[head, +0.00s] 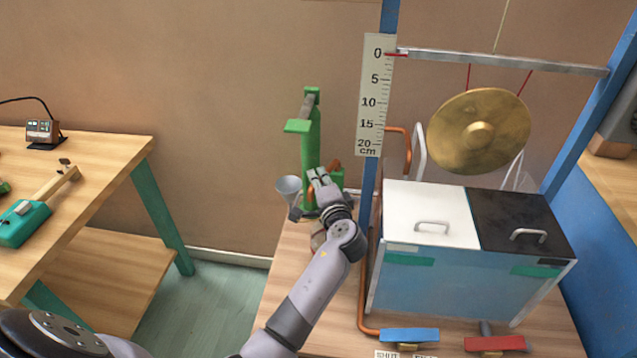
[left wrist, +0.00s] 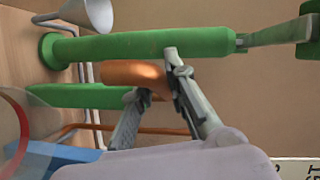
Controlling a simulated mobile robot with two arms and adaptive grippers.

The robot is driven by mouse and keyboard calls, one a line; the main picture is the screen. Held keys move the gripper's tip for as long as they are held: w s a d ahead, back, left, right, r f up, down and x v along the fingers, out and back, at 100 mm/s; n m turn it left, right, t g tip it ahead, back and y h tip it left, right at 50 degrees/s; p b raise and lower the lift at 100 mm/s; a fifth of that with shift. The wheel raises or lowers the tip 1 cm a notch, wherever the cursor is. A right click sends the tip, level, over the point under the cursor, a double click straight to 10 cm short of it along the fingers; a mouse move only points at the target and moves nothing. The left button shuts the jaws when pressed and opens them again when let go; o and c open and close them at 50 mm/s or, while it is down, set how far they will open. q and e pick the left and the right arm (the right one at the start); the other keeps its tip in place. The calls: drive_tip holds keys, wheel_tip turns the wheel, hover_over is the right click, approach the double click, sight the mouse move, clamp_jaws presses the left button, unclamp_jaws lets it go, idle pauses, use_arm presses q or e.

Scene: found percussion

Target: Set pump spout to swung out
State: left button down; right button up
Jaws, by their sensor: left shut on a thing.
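The green pump (head: 309,145) stands upright at the back of the bench, with a flat green top and a grey lever. It lies sideways across the left wrist view (left wrist: 140,44). Its orange spout (left wrist: 128,74) sticks out from the green body in that view; in the head view only a bit of orange (head: 335,164) shows behind my gripper. My left gripper (head: 319,176) is at the pump's lower part. Its two fingers (left wrist: 154,73) are closed on the orange spout. The spout's end is partly hidden by the fingers. My right gripper is out of view.
A grey funnel (head: 288,186) stands just left of the pump. A blue post with a cm scale (head: 375,95) rises to the right. A tank with white and black lids (head: 428,208) and a hanging brass gong (head: 478,131) are further right.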

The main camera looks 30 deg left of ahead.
use_arm(q)
drive_tip(key=shift+f, duration=0.15)
drive_tip(key=c, duration=1.8)
unclamp_jaws()
drive_tip(key=shift+c, duration=0.2)
drive_tip(key=v, duration=0.7)
drive_tip(key=shift+s+d, duration=0.15)
drive_tip(key=shift+s, duration=0.05)
drive_tip(key=shift+c, duration=0.5)
